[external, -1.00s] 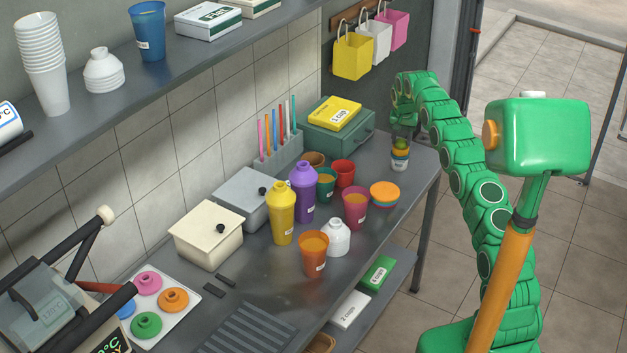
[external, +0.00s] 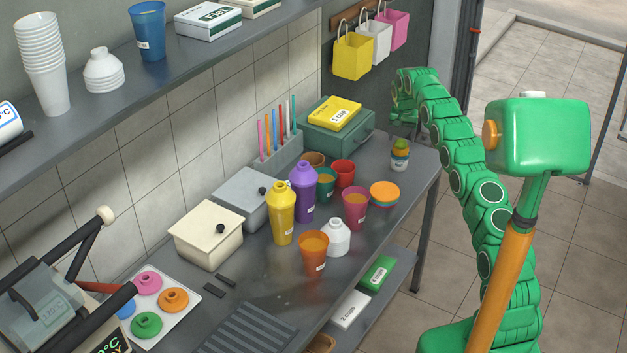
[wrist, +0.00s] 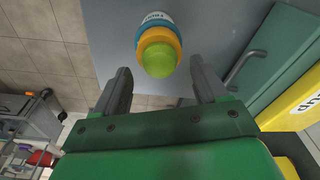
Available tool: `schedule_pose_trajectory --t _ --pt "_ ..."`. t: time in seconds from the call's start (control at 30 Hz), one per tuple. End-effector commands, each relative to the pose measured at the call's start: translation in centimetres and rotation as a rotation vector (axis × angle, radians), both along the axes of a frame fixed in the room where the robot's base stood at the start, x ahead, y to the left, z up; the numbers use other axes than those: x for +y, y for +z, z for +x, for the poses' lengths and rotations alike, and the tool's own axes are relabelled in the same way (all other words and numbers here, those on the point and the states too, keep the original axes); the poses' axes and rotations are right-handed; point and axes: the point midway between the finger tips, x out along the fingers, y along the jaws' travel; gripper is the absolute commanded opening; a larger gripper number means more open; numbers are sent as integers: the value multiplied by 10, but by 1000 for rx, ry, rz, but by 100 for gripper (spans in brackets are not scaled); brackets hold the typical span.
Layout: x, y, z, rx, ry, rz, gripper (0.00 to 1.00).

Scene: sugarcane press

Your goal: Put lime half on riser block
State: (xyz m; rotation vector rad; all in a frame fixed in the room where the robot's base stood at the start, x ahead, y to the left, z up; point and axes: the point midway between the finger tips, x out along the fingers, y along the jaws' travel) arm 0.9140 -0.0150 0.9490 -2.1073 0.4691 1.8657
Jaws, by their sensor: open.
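The lime half (external: 401,143) is a small green round piece at the far end of the counter. It sits on top of a short stack with an orange band and a white labelled base (external: 400,161), which I take to be the riser block. In the wrist view the lime half (wrist: 160,64) is the green top, with orange, blue and white parts (wrist: 154,20) under it. My gripper (external: 403,130) is just behind and above the stack. Its two fingers (wrist: 160,78) are apart with nothing held between them, and the lime half appears beyond their tips.
A green drawer box (external: 350,135) with a yellow box (external: 335,112) on it stands left of my gripper. Nearer are an orange-topped stack (external: 384,191), a red cup (external: 343,172) and several other cups and bottles. The counter's right edge is close to the lime stack.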

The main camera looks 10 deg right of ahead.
Motion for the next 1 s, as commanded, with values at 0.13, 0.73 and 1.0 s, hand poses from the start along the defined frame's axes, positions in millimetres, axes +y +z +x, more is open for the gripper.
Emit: schedule_pose_trajectory --t 0.13,0.73,1.0 --pt "2 26 -2 -3 0 0 72" --pt "5 94 -10 2 1 0 72" --pt "6 103 -11 0 1 0 72"
